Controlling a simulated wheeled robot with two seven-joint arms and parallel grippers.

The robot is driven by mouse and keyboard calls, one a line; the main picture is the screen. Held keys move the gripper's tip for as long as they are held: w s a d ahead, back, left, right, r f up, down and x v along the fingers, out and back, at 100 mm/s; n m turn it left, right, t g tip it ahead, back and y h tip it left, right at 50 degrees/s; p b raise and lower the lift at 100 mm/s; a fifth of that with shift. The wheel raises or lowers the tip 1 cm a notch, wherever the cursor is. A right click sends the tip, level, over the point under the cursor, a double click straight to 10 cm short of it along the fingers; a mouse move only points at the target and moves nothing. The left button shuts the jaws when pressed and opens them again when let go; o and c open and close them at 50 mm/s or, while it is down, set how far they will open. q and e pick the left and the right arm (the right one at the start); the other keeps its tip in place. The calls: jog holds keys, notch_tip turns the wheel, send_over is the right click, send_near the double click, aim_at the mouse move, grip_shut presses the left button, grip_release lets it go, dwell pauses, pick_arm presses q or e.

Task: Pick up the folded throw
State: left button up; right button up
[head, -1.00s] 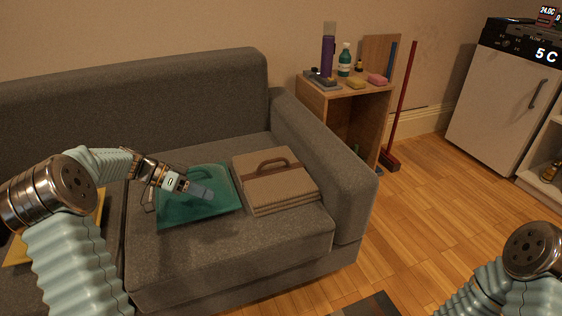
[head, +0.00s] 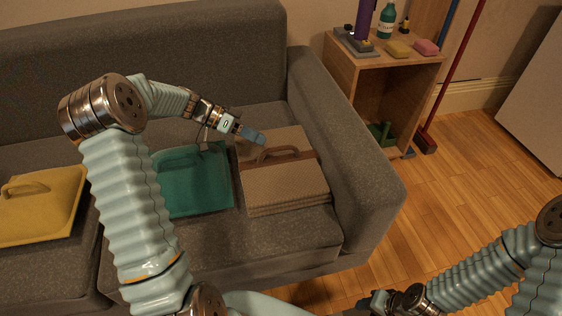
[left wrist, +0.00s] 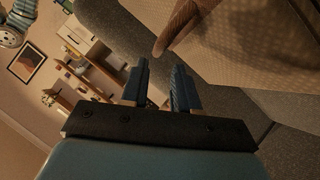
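The folded throw (head: 285,188) is a tan, ribbed stack with a brown strap and raised handle (head: 277,154). It lies on the right seat of the grey sofa. My left gripper (head: 257,137) is above the throw's back part, close to the handle. In the left wrist view, the two dark fingers of my left gripper (left wrist: 160,82) are apart with nothing between them. The handle (left wrist: 182,25) and tan cloth (left wrist: 255,45) show just beyond them. My right gripper (head: 378,300) is low at the bottom edge, and its fingers are too unclear to read.
The sofa arm (head: 345,150) rises right of the throw. A wooden shelf (head: 345,85) holding bottles and sponges stands behind it. A red broom (head: 455,75) stands beside the shelf.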

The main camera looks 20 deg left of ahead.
aim_at(279, 150)
pick_arm(q)
jog(key=x, duration=0.5)
jog(key=p+x, duration=0.1)
jog(key=x, duration=0.2)
jog(key=shift+s+d+f, duration=0.1)
jog(key=shift+s+f, duration=0.05)
jog(key=shift+s, duration=0.1)
grip_shut()
dwell(1.0)
